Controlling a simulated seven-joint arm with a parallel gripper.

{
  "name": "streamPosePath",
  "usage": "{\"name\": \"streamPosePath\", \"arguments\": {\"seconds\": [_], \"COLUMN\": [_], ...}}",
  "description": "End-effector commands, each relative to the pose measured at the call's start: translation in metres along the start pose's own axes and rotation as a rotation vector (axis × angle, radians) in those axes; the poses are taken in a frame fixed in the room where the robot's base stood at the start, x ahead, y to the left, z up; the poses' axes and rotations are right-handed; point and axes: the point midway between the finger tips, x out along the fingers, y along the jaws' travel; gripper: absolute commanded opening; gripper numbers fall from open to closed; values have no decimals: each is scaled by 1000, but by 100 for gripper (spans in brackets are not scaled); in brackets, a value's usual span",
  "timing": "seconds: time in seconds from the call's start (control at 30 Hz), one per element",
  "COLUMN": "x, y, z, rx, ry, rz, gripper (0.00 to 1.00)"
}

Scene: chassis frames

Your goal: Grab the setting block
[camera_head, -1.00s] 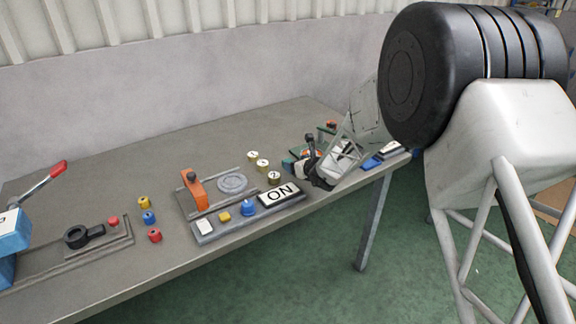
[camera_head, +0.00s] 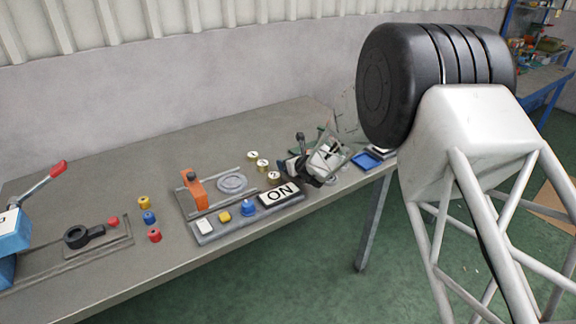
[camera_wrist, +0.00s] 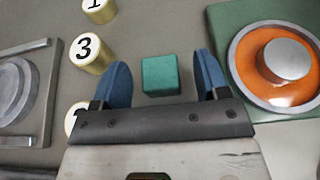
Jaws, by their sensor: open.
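A small teal cube (camera_wrist: 160,74), which I take to be the setting block, lies on the grey table in the wrist view. My gripper (camera_wrist: 162,68) is open, with one blue finger on each side of the cube and a visible gap on both sides. The cube's near edge is close to the dark gripper body. In the head view my gripper (camera_head: 302,166) is low over the right part of the table, and the cube cannot be made out there.
Brass cylinders with numbers (camera_wrist: 88,52) stand just left of my gripper. A green plate with an orange ring and grey knob (camera_wrist: 284,64) is close on the right. In the head view, an ON panel (camera_head: 279,194) and a blue tray (camera_head: 367,160) lie nearby.

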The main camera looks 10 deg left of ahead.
Motion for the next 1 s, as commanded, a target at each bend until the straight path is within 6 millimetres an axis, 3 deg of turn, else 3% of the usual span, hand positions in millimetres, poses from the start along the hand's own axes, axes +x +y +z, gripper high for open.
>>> {"name": "streamPosePath", "arguments": {"seconds": [0.57, 0.97, 1.0], "x": [1, 1, 1], "y": [0, 0, 0], "z": [0, 0, 0], "rx": [0, 0, 0], "ry": [0, 0, 0], "rz": [0, 0, 0], "gripper": [68, 10, 9]}}
